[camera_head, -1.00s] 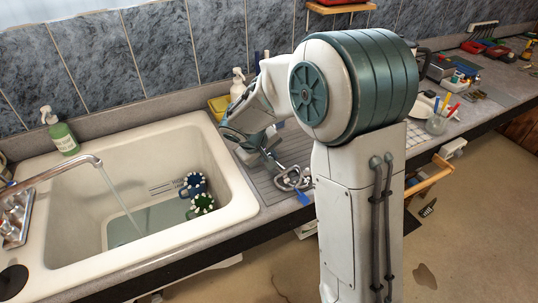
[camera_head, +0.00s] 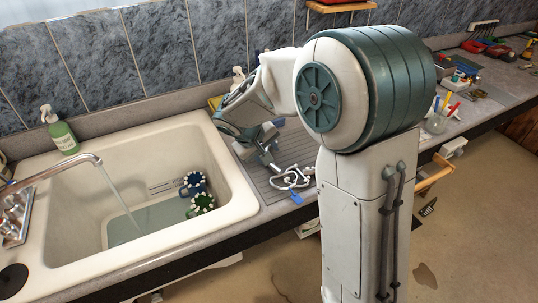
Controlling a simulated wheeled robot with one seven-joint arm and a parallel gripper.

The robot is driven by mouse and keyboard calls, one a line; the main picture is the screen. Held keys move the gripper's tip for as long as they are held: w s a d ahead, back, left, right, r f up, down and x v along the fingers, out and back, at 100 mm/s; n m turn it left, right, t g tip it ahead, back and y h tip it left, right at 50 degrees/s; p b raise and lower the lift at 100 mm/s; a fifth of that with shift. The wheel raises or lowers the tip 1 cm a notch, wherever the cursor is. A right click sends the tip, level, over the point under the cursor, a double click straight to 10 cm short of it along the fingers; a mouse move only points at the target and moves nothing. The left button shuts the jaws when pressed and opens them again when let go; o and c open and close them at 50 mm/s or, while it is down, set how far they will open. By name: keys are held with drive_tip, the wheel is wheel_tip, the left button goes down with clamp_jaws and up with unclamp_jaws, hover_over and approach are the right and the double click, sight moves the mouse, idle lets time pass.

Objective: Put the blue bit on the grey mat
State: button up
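A metal bit with shiny rings (camera_head: 285,178) and a small blue part (camera_head: 295,198) lies at or just above the front edge of the ribbed grey mat (camera_head: 262,184), right of the sink. My gripper (camera_head: 268,166) points down over the mat, with its tip close to the bit's left side. The fingers are small and partly merge with the metal, so I cannot tell whether they are open or shut on it. My arm hides the counter behind and to the right of the bit.
The white sink (camera_head: 85,188) is on the left, with running water and a blue (camera_head: 194,183) and a green round item (camera_head: 202,203) inside. A soap bottle (camera_head: 60,132) stands behind it. A clear cup with pens (camera_head: 437,122) stands on the right counter.

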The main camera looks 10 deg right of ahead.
drive_tip(key=v, duration=0.8)
drive_tip(key=s+d+m+y, duration=0.2)
drive_tip(key=s+d, duration=0.2)
drive_tip(key=s, duration=0.7)
drive_tip(key=s+d+m+y, duration=0.2)
drive_tip(key=s+d, duration=0.3)
drive_tip(key=s, duration=0.6)
drive_tip(key=shift+d+f+m+g+b, duration=0.2)
drive_tip(key=shift+f+m+g+b, duration=0.2)
drive_tip(key=shift+m, duration=0.1)
drive_tip(key=shift+a, duration=0.1)
